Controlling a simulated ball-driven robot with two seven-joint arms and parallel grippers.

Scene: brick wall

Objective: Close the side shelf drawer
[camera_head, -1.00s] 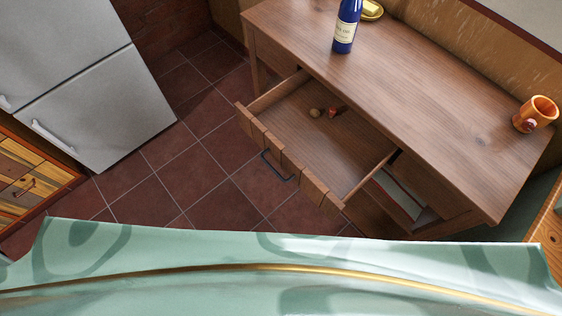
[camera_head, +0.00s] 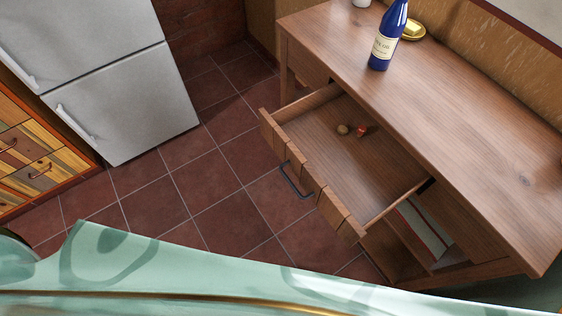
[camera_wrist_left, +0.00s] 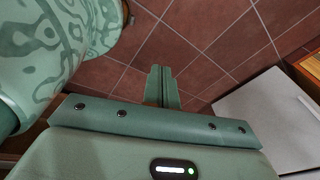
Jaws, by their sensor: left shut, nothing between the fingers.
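The side shelf (camera_head: 470,150) is a brown wooden table on the right of the head view. Its drawer (camera_head: 345,170) is pulled well out toward the lower left. The drawer front has a dark handle (camera_head: 294,181), and a few small items (camera_head: 352,130) lie inside. My left gripper (camera_wrist_left: 163,72) shows in the left wrist view, shut and empty over the tiled floor, with no contact on the drawer visible. My right gripper is in neither view.
A blue bottle (camera_head: 389,38) and a yellow item on a dish (camera_head: 413,30) stand on the shelf top. A grey fridge (camera_head: 120,100) and a patchwork cabinet (camera_head: 38,160) are at the left. Tiled floor (camera_head: 205,185) lies free between the fridge and the drawer.

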